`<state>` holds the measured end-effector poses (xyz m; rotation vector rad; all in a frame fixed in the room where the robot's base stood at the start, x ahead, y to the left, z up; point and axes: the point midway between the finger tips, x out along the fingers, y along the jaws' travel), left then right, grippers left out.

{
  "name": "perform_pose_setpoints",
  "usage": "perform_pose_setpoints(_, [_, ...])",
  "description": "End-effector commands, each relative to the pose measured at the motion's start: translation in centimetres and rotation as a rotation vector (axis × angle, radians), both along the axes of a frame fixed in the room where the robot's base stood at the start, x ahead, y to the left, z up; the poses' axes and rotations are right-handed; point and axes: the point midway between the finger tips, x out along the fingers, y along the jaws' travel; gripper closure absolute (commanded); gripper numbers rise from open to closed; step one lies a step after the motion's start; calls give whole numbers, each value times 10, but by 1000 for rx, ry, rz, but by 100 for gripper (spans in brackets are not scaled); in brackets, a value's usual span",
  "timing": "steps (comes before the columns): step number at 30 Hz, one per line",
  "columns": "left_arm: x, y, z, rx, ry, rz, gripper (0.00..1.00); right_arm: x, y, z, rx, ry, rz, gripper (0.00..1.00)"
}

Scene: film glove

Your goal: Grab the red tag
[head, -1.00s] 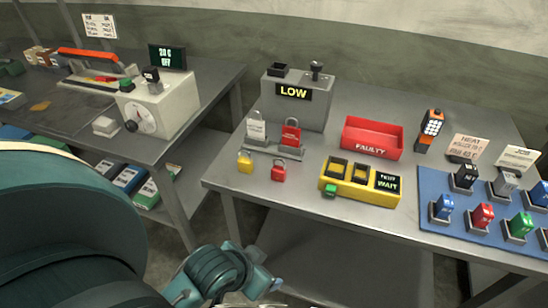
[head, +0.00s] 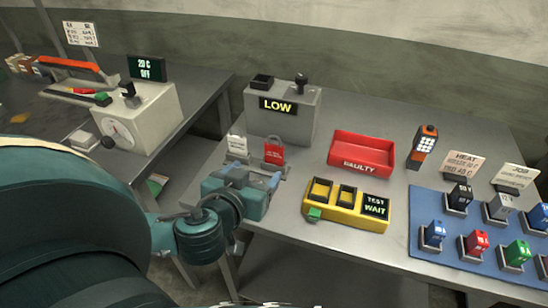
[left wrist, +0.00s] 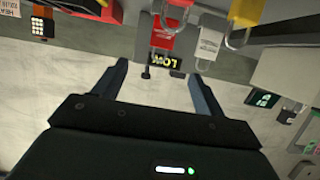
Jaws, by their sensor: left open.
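The red tag (head: 274,152) stands upright on a small grey stand, to the right of a white tag (head: 238,146). My left gripper (head: 256,176) is open and empty over the front of the table, just in front of the tags. In the left wrist view, which looks upside down, the red tag (left wrist: 163,42) lies beyond the gap of the open left gripper (left wrist: 159,70), apart from both fingers. The white tag (left wrist: 208,44) is beside it. My right gripper is not in view.
A red padlock (left wrist: 180,4) and a yellow padlock (left wrist: 244,14) are close by in the left wrist view. A grey box reading LOW (head: 285,115) stands behind the tags. A red FAULTY bin (head: 362,158) and yellow tester (head: 346,206) are to the right.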

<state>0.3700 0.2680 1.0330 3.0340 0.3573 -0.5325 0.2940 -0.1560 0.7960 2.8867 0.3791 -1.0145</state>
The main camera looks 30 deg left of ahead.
Motion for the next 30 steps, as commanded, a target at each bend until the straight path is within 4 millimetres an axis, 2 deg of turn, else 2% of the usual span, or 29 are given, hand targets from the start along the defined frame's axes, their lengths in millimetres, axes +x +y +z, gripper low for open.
perform_pose_setpoints(1, [6,2,-8,0,-7,2,29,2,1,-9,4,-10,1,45])
perform_pose_setpoints(3, [15,4,-13,0,-8,2,29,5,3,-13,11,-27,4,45])
perform_pose_setpoints(6, [26,7,-17,0,-7,3,29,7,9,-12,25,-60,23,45])
perform_pose_setpoints(12, [43,11,-23,0,-6,3,29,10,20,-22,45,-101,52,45])
perform_pose_setpoints(18, [63,16,-27,1,-2,2,29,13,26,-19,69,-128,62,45])
perform_pose_setpoints(23, [70,18,-27,2,0,2,29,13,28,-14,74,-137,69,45])
perform_pose_setpoints(30, [100,29,-41,0,1,3,29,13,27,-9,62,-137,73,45])
